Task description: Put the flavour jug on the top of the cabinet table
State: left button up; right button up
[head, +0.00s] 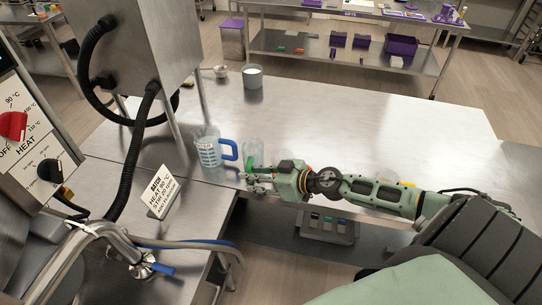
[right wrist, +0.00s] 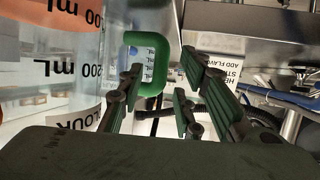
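The green handle (right wrist: 130,50) shows ahead of the fingertips in the right wrist view. The right gripper (right wrist: 160,84) is open, with nothing between its fingers; I cannot tell whether it touches the handle. A clear jug (right wrist: 50,70) with "LOUR" and "200 mL" print is close on the left of that view. My left gripper is not in view. I cannot tell which surface is the cabinet table.
A blue-handled jug (head: 208,152) stands left of the green-handled one. A sign card (head: 160,196) stands at the left near hoses and the machine (head: 135,45). A white-filled container (head: 253,77) is at the back.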

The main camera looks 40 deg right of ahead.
jog(key=b+v, duration=0.1)
jog(key=v, duration=1)
jog(key=shift+b, duration=0.35)
